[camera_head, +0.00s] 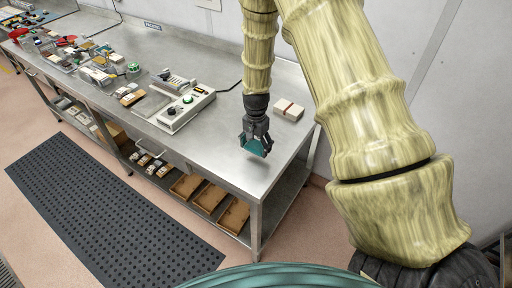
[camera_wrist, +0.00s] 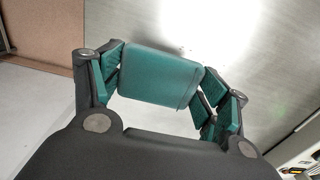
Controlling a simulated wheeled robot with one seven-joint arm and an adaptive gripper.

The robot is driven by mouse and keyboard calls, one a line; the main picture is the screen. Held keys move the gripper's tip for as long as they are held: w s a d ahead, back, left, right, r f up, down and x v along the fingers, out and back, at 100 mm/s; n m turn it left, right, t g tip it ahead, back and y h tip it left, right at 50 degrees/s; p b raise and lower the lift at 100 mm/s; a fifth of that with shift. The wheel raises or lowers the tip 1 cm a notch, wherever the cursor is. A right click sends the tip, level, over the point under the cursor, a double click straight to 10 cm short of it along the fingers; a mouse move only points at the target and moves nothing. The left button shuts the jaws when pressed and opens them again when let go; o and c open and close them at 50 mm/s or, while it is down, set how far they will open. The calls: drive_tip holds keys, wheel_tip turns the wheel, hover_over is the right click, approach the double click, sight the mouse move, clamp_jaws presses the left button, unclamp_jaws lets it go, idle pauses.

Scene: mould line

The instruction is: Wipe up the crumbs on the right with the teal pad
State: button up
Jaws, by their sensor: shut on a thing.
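The teal pad (camera_wrist: 158,76) is held between the fingers of my gripper (camera_wrist: 160,85) in the wrist view. In the head view my gripper (camera_head: 257,140) points down over the right end of the steel table (camera_head: 215,150), with the teal pad (camera_head: 254,146) at its tip. The pad is close to the tabletop; I cannot tell whether it touches.
A white box with a red band (camera_head: 288,110) stands behind my gripper. Several small items crowd the table's far left. The front right corner is clear. Brown trays (camera_head: 209,195) sit on the lower shelf.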

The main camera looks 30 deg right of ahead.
drive_tip(key=shift+r+p, duration=0.75)
drive_tip(key=shift+r, duration=0.75)
